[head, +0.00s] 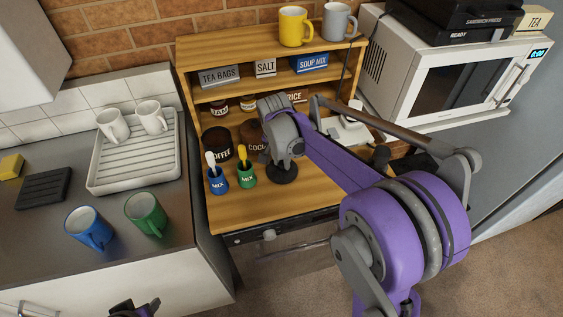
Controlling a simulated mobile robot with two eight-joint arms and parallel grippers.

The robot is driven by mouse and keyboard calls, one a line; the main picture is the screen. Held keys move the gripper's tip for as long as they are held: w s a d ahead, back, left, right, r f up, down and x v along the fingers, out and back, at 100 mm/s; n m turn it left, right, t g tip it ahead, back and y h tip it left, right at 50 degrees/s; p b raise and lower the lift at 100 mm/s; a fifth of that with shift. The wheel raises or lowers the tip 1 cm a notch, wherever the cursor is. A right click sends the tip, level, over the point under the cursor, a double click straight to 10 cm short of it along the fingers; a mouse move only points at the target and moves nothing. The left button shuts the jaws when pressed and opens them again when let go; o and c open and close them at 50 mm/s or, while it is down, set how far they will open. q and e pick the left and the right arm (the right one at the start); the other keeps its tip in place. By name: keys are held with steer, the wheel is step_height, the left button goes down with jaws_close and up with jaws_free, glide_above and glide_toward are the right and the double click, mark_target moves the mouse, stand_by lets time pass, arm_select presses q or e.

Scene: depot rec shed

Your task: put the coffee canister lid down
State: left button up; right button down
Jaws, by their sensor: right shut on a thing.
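The coffee canister (217,143), dark with a COFFEE label, stands on the wooden shelf unit's lower level. A dark cocoa canister (252,138) stands to its right, partly hidden by my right gripper. My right gripper (283,160) points down over the wooden counter, to the right of the green mix jar. It is shut on a dark round lid (283,174), which is at or just above the wood; I cannot tell if it touches. My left gripper (135,308) shows only in part at the bottom edge, and its jaws are unclear.
A blue mix jar (217,181) and a green mix jar (246,174) with spoons stand left of the lid. A white appliance (350,128) stands behind my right arm. Bare wood (230,210) lies at the front. Mugs and a dish rack (110,175) are at left.

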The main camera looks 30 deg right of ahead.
mark_target(279, 172)
steer(key=shift+f, duration=0.3)
steer(key=shift+f, duration=0.2)
steer(key=c, duration=0.6)
jaws_free()
steer(key=shift+c, duration=0.2)
steer(key=shift+r, duration=0.1)
step_height(279, 172, up, 11)
steer(key=a, duration=0.1)
steer(key=s+a+f+n+t, duration=0.1)
steer(key=s+a+f+n, duration=0.2)
steer(key=s, duration=0.4)
steer(key=s+a+f+n+t+y, duration=0.1)
steer(key=s+a+f+n+t, duration=0.1)
steer(key=s+n, duration=0.3)
steer(key=s+a+f+n+t, duration=0.1)
steer(key=s+a+f+n, duration=0.2)
steer(key=s, duration=0.5)
steer(key=shift+s+a+f+n+y+p, duration=0.3)
steer(key=shift+s+a+f+n+p, duration=0.1)
steer(key=shift+a+f+p, duration=0.15)
